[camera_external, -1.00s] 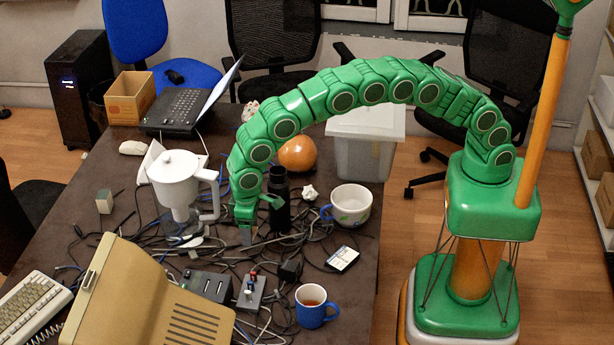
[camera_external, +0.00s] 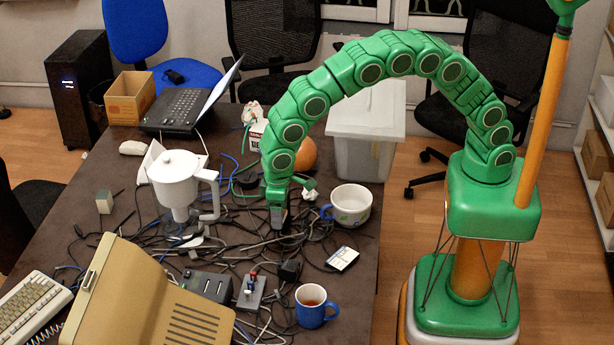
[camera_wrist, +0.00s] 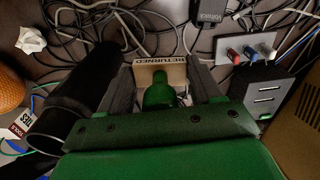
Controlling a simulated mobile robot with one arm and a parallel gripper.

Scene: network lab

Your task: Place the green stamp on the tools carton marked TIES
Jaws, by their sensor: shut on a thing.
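My gripper (camera_external: 278,217) is above the cable-strewn table. In the wrist view my gripper (camera_wrist: 158,85) is shut on the green stamp (camera_wrist: 160,92), whose rounded green handle sits between the fingers. Its pale wooden block bears the word RETURNED. The stamp cannot be made out in the external view. The tools carton marked TIES (camera_external: 256,136) is white with dark and red print and stands behind my arm, partly hidden by it. A corner of the carton with its label (camera_wrist: 22,124) shows at the lower left of the wrist view.
A black bottle (camera_wrist: 82,95) stands beside my gripper; my arm mostly hides it externally. An orange round thing (camera_external: 306,154), a patterned cup (camera_external: 352,207), a white jug (camera_external: 177,180) and a blue mug (camera_external: 312,312) stand around. Cables cover the table's middle.

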